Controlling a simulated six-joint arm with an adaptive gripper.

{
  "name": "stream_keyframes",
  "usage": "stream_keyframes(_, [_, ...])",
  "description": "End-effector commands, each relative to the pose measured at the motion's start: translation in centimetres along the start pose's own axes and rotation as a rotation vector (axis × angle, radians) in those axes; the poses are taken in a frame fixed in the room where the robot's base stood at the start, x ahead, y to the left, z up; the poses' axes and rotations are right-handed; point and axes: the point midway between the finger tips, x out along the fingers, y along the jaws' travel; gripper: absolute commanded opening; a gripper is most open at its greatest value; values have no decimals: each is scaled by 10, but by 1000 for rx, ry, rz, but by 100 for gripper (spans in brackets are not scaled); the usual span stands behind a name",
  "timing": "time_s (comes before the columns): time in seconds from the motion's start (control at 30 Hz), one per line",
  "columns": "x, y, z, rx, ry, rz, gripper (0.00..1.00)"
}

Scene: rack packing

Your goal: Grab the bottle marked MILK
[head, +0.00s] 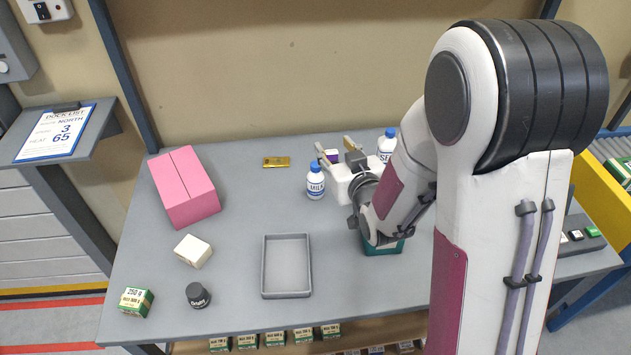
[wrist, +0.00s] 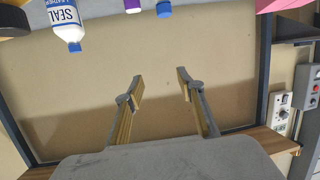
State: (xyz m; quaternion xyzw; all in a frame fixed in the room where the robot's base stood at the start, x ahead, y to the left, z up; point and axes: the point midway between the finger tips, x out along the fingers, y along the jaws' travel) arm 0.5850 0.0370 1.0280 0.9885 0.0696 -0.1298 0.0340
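The bottle marked MILK (head: 316,186) is white with a blue cap and stands upright on the table, just left of my gripper. In the wrist view only a blue cap (wrist: 164,10), apparently its own, shows at the top edge. My gripper (head: 333,148) is open and empty, its two fingers apart and pointing toward the back wall. The wrist view also shows the fingers (wrist: 160,76) spread with nothing between them. A second white bottle with a blue cap, marked SEAL (head: 386,146), stands to the right, partly hidden by my arm; it also shows in the wrist view (wrist: 65,20).
A small purple-topped item (head: 332,155) sits behind my gripper. A pink box (head: 185,188), gold bar (head: 276,162), white box (head: 192,251), dark jar (head: 198,295) and green carton (head: 136,301) stand leftward. An empty grey tray (head: 286,237) lies front centre. A teal object (head: 383,249) is under my arm.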

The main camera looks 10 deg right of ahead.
Motion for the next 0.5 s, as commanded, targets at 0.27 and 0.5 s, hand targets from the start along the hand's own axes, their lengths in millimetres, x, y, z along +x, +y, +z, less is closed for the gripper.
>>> stream_keyframes(0.27, [15, -10, 18, 12, 109, -29, 38])
stream_keyframes(0.5, [18, -17, 32, 29, 205, -48, 38])
